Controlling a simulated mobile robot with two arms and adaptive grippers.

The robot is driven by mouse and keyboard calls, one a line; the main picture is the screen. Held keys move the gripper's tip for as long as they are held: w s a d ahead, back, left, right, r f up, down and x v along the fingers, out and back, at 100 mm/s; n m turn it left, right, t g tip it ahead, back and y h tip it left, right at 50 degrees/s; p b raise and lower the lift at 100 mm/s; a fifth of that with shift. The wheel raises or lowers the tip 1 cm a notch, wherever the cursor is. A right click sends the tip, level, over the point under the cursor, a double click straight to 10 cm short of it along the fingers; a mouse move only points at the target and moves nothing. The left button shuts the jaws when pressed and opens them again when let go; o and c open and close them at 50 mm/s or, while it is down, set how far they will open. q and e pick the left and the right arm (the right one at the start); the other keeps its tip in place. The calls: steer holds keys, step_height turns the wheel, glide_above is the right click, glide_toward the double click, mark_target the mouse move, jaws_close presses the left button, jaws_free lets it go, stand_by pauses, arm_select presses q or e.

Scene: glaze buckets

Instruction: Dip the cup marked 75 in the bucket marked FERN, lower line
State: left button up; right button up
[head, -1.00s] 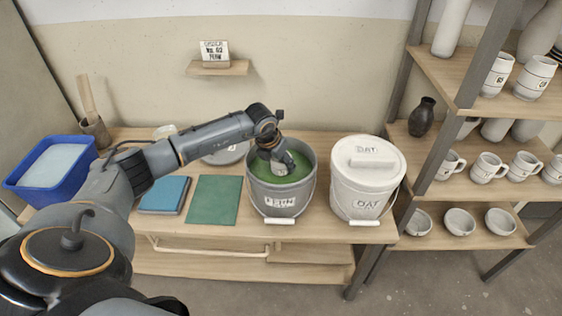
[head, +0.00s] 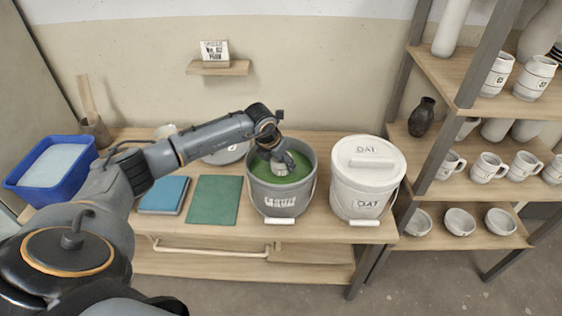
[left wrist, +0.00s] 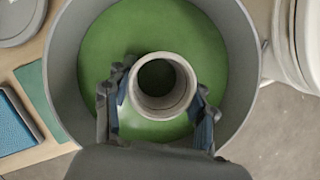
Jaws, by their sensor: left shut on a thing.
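The grey bucket (head: 283,203) stands open on the bench with green glaze (head: 299,165) inside; its front label is blurred but appears to read FERN. My left gripper (head: 280,163) reaches down inside the bucket's rim, shut on a pale cup (head: 279,169). In the left wrist view the cup (left wrist: 162,104) is seen from above, its mouth open and dark inside, with a gripper finger on each side. Green glaze (left wrist: 105,50) surrounds it. I cannot tell how deep the cup sits or read its mark. My right gripper is not in view.
A lidded white bucket (head: 366,187) marked OAT stands close to the right. A green mat (head: 214,200), a blue sponge-like block (head: 164,195) and a blue basin (head: 50,170) are to the left. A shelf of mugs and bowls (head: 459,221) stands at the right. A small card (head: 214,52) sits on the wall ledge.

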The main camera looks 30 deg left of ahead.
arm_select(q)
steer(key=shift+r, duration=0.1)
stand_by(0.5)
steer(key=shift+r+p, duration=1.35)
steer(key=shift+r, duration=0.75)
step_height(320, 180, up, 8)
steer(key=p, duration=0.4)
steer(key=shift+f, duration=0.15)
stand_by(0.5)
